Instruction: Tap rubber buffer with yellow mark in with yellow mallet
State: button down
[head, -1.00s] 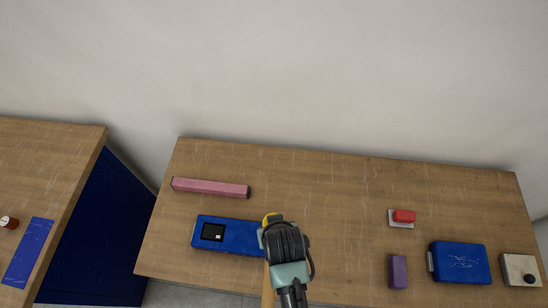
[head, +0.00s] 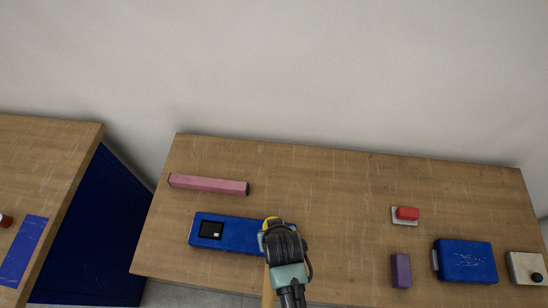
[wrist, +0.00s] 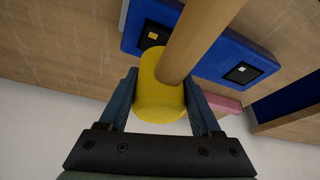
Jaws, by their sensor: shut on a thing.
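My gripper (head: 272,226) is shut on the yellow head of the mallet (wrist: 158,100), which sits between the two fingers in the wrist view. The mallet's wooden handle (wrist: 205,35) runs up and right in that view. The blue block (head: 190,240) lies below the mallet on the table. Two dark square buffers show in it in the wrist view: one with a yellow mark (wrist: 153,34), partly behind the mallet, and one with a white mark (wrist: 242,73). In the head view my gripper hides the yellow-marked one. I cannot tell how far either buffer stands out.
A pink bar (head: 208,184) lies behind the block. To the right are a red button on a pale base (head: 406,214), a purple block (head: 401,270), a blue case (head: 466,262) and a pale box with a dark knob (head: 525,268). The table's middle is clear.

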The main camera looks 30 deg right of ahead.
notch_tip(320, 180, down, 4)
jog(key=b, duration=0.2)
jog(key=shift+r+b, duration=0.25)
jog(key=shift+b, duration=0.05)
jog(key=shift+r+p, duration=1)
notch_tip(320, 180, up, 5)
jog(key=p, duration=0.5)
jog(key=shift+r, duration=0.1)
jog(key=shift+w+f, duration=0.1)
jog(key=shift+f, duration=0.1)
